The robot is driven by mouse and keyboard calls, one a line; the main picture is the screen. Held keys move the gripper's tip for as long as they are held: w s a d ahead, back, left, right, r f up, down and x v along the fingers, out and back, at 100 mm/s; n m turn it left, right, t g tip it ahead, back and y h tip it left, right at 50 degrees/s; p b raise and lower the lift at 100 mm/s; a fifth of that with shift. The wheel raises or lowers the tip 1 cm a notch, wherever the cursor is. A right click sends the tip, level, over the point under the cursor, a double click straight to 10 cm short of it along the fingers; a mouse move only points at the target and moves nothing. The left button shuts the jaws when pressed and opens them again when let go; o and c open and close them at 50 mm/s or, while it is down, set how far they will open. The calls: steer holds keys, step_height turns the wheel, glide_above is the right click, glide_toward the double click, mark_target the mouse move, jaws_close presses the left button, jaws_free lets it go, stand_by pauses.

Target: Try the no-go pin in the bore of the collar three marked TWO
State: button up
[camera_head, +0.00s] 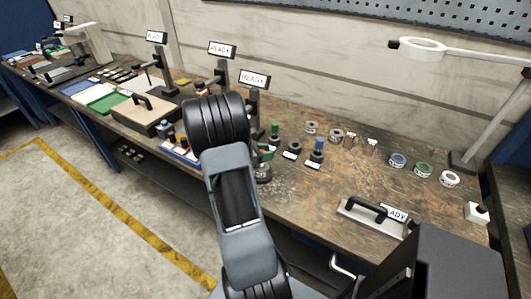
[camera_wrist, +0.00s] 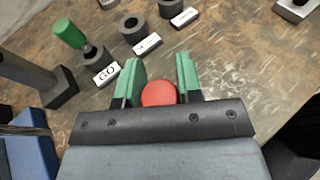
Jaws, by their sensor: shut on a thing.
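My gripper (camera_wrist: 158,78) has green fingers closed on a round red-topped piece (camera_wrist: 159,93), which looks like a pin handle seen from above. Its lower part is hidden, so I cannot tell whether it is in any bore. In the wrist view, a green-handled pin (camera_wrist: 69,33) stands tilted in a dark round holder (camera_wrist: 93,55) behind a GO label (camera_wrist: 106,73). Beside it is an empty dark ring holder (camera_wrist: 132,28) with a label too blurred to read. In the head view my arm mostly hides my gripper. I cannot identify the collar marked TWO.
In the head view, a blue-handled pin (camera_head: 319,145) stands right of the green-handled one (camera_head: 275,130). Grey rings (camera_head: 311,127) lie behind. Blue, green (camera_head: 423,169) and white (camera_head: 450,179) rings lie to the right. READY signs stand behind my arm. A black-handled plate (camera_head: 372,214) lies near the front edge.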

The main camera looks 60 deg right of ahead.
steer(key=shift+r+p, duration=1.5)
steer(key=shift+r, duration=0.5)
steer(key=shift+r, duration=0.1)
steer(key=shift+r+p, duration=2)
steer(key=shift+r, duration=0.4)
